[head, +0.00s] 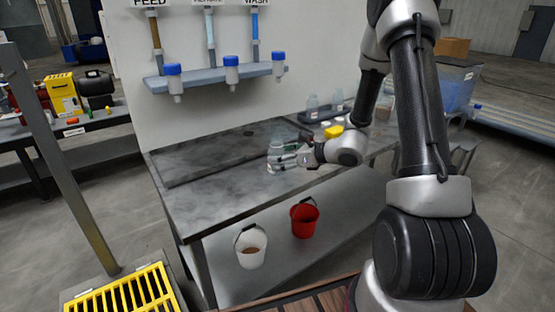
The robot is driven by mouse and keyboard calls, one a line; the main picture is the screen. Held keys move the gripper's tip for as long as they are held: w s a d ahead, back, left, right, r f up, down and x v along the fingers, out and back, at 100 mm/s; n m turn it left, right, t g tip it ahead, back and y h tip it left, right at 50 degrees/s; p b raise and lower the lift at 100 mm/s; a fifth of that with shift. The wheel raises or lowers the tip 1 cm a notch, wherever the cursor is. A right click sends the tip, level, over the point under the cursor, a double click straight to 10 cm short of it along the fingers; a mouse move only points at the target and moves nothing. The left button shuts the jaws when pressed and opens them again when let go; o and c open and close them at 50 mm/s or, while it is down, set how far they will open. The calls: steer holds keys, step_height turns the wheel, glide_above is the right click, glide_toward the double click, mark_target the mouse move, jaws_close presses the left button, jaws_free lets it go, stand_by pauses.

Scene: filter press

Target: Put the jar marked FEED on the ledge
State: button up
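A clear jar (276,148) stands upright on the grey bench in the head view. My gripper (283,161) is at the jar's right side, low, with its fingers reaching to or across it. The view is too small to tell whether the fingers press on the jar. No marking on this jar can be read. A blue-grey ledge (205,78) runs along the white wall panel, with several blue-capped vessels at it. The FEED sign (150,3) is above its left end, over a brown-filled tube.
The bench (215,200) has bare room to the left of the jar. More small jars (312,102) stand on a dark tray behind my gripper. A white bucket (250,248) and a red bucket (305,218) stand below. A yellow grate (125,292) is at the lower left.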

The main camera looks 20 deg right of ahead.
steer(key=v, duration=0.9)
steer(key=s+a+r+n+g, duration=0.3)
steer(key=s+r+n+g, duration=0.15)
steer(key=s+n, duration=0.35)
steer(key=s+a+r+n+g, duration=0.3)
steer(key=s+r+n, duration=0.2)
steer(key=s+n, duration=0.3)
steer(key=s+d+r+n+t+h, duration=0.1)
steer(key=s+d+r+n+h, duration=0.7)
steer(key=s+d+n, duration=0.3)
steer(key=shift+n+t+h, duration=0.3)
steer(key=shift+n+t, duration=0.05)
steer(key=shift+n, duration=0.15)
steer(key=shift+d, duration=0.1)
